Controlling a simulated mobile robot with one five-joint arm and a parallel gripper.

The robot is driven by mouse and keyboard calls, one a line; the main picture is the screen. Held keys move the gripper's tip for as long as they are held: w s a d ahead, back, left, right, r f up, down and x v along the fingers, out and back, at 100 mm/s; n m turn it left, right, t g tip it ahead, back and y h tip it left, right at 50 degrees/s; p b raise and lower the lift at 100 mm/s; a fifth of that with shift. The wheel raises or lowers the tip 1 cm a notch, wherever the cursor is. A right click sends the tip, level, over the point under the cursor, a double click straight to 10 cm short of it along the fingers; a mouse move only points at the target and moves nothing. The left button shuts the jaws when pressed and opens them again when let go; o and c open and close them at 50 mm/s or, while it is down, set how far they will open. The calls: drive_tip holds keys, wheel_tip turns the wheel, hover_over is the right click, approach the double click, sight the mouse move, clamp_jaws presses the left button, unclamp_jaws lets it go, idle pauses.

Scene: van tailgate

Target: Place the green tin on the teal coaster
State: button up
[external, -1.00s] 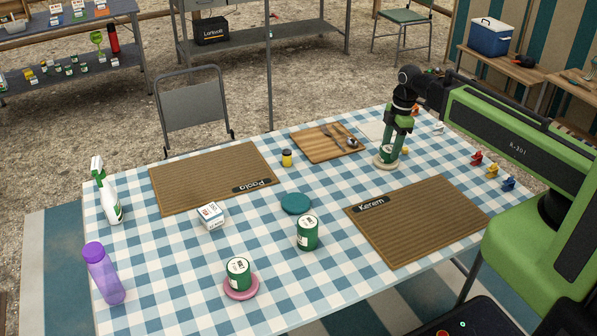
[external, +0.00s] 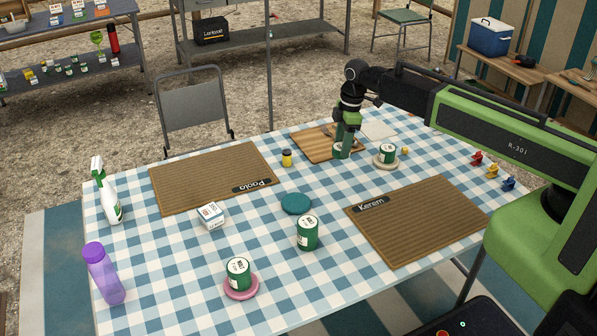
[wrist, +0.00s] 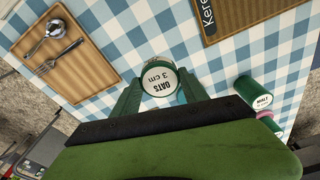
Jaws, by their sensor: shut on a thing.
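My gripper (external: 343,147) is shut on a green tin (external: 341,153). In the wrist view the tin's white lid (wrist: 159,79) reads "OATS 3 cm", between the fingers. In the external view it appears over the cutting board's right edge; its exact height is unclear. The teal coaster (external: 296,203) lies bare on the checked cloth, nearer the camera and left of my gripper. Other green tins stand on a beige coaster (external: 387,152), on the cloth beside the teal coaster (external: 307,232), and on a pink coaster (external: 238,272).
The cutting board (external: 310,147) holds a fork and spoon. A yellow jar (external: 287,158) and a white box (external: 210,215) stand near the teal coaster. Woven mats lie left (external: 200,185) and right (external: 440,230). Open cloth lies between my gripper and the teal coaster.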

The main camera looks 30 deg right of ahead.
drive_tip(key=s+a+n, duration=0.1)
drive_tip(key=s+a, duration=0.1)
drive_tip(key=a, duration=0.3)
drive_tip(key=b, duration=0.7)
hover_over(295, 201)
drive_tip(key=f, duration=0.6)
drive_tip(key=shift+d+f, duration=0.3)
drive_tip(key=shift+d, duration=0.05)
drive_tip(key=shift+s+a, duration=0.1)
drive_tip(key=shift+a, duration=0.1)
wheel_tip(295, 201, down, 4)
drive_tip(key=b, duration=0.4)
drive_tip(key=shift+f, duration=0.2)
drive_tip(key=shift+r, duration=0.25)
drive_tip(key=shift+f, duration=0.2)
drive_tip(key=o, duration=1.4)
